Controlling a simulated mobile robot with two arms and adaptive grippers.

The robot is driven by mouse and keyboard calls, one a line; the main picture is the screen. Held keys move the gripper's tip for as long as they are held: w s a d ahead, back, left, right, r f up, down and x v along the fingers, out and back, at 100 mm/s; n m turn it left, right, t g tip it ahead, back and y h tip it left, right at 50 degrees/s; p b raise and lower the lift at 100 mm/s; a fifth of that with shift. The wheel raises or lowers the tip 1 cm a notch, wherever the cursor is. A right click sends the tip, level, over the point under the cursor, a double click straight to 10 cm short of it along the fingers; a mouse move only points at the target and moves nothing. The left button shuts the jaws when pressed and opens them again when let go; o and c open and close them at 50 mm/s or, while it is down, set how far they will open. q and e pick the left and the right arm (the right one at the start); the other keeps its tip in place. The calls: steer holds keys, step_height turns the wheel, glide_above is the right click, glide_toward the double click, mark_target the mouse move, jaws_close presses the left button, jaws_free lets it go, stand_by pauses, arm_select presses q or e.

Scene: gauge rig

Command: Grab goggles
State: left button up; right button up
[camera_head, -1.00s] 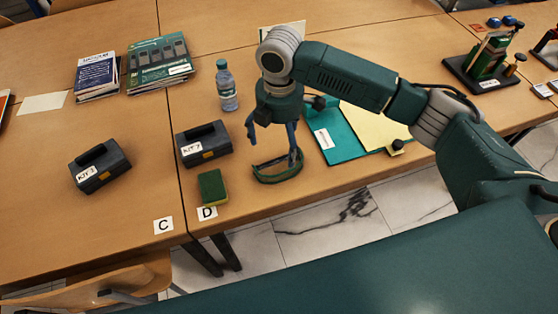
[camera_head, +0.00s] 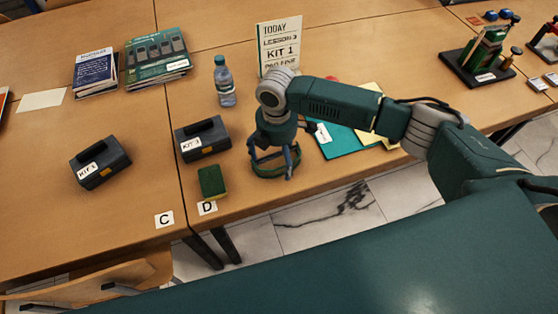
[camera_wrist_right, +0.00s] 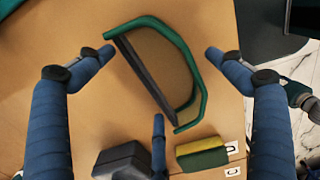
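The goggles, with a green curved frame (camera_head: 275,176), lie on the wooden table near its front edge, right of the sponge. In the right wrist view the goggles (camera_wrist_right: 182,45) show a green rim and a dark straight bar. My right gripper (camera_head: 272,158) is lowered over them, pointing down. The right wrist view shows its blue fingers (camera_wrist_right: 160,55) spread wide, two on either side of the goggles and one below. The fingers are apart, with nothing held. Contact with the goggles cannot be told. My left gripper is not in view.
A green and yellow sponge (camera_head: 212,182) and a dark kit case (camera_head: 203,140) stand close left of the gripper. A water bottle (camera_head: 224,82) and a lesson sign (camera_head: 281,45) stand behind. A teal folder (camera_head: 345,138) lies to the right. The table's front edge is near.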

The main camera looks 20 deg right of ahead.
steer(key=c, duration=1.2)
steer(key=shift+r, duration=0.2)
